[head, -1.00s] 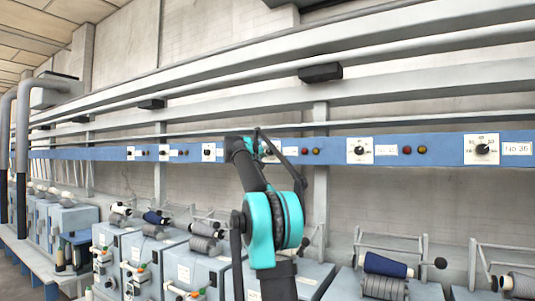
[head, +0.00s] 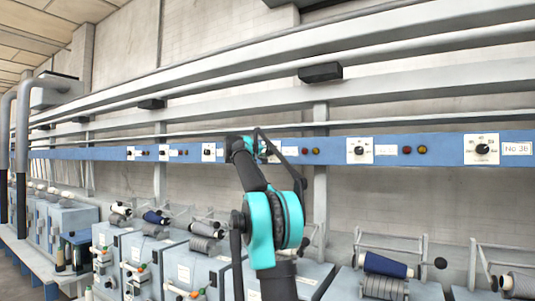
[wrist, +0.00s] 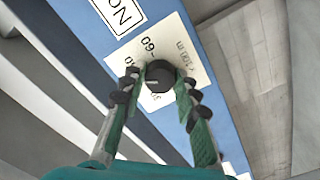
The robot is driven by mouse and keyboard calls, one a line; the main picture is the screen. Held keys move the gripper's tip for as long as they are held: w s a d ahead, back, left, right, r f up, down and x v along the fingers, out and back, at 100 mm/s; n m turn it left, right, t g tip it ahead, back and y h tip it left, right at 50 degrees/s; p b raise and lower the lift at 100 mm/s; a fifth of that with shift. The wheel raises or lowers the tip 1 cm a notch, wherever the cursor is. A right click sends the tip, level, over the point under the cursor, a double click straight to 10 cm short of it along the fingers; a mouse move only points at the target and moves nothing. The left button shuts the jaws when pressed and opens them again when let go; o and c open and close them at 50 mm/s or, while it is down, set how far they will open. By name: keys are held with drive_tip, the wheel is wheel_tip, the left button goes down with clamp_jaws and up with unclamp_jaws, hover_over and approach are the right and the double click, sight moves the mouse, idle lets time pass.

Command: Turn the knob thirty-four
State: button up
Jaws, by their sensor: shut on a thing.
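In the wrist view, a round dark knob (wrist: 159,73) sits on a cream dial plate (wrist: 192,60) with printed numbers, on a blue rail. My gripper (wrist: 160,82) is shut on this knob, with one green finger on each side. A label plate (wrist: 118,12) beside the dial shows only "No"; its number is cut off. In the head view, my arm reaches up to the rail and covers most of this dial and its knob. The label to its right is partly hidden and too small to read.
The blue rail (head: 445,150) carries more dials, such as one with a black knob (head: 482,149) labelled No 36, and red and amber lamps (head: 407,150). Below stand grey machines with yarn spools (head: 385,265). Pale pipes and beams run along the wall above.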

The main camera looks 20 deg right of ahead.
drive_tip(key=n, duration=0.6)
drive_tip(key=shift+n, duration=0.4)
idle(0.3)
drive_tip(key=o, duration=1.2)
drive_tip(key=shift+c, duration=0.2)
drive_tip(key=v, duration=1.2)
